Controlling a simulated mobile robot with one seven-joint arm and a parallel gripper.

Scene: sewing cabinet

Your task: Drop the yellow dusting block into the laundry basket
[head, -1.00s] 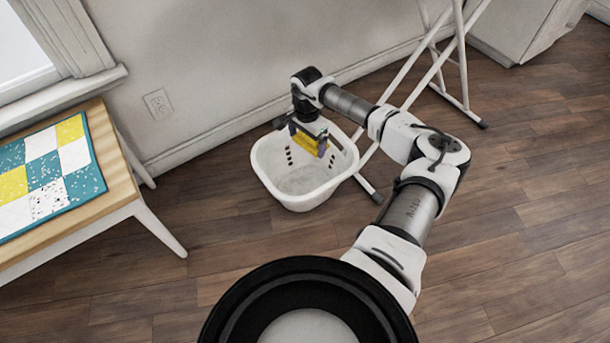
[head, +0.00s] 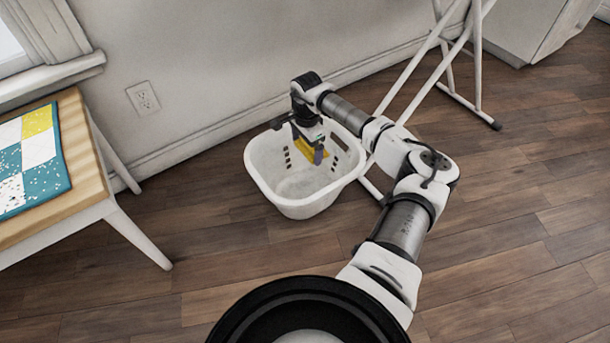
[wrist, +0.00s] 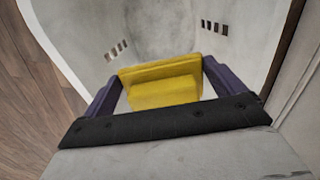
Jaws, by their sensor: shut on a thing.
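The yellow dusting block (head: 312,153) is in my gripper (head: 300,150), over the white laundry basket (head: 292,206). In the wrist view the yellow block (wrist: 163,84) sits between the two purple fingers of my gripper (wrist: 160,90), which are shut on it. The inside of the basket (wrist: 165,30) shows behind the block, with slots in its walls. The fingers and block are at about rim level or a little below; the exact height is hard to tell. The basket stands upright on the floor and its visible inside looks empty.
A wooden table (head: 85,190) with a patchwork quilt (head: 30,160) stands at the left. A white folding stand (head: 425,50) is right of the basket, near the wall. A pale cabinet (head: 530,25) is at the back right. The wood floor (head: 500,230) at the right is clear.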

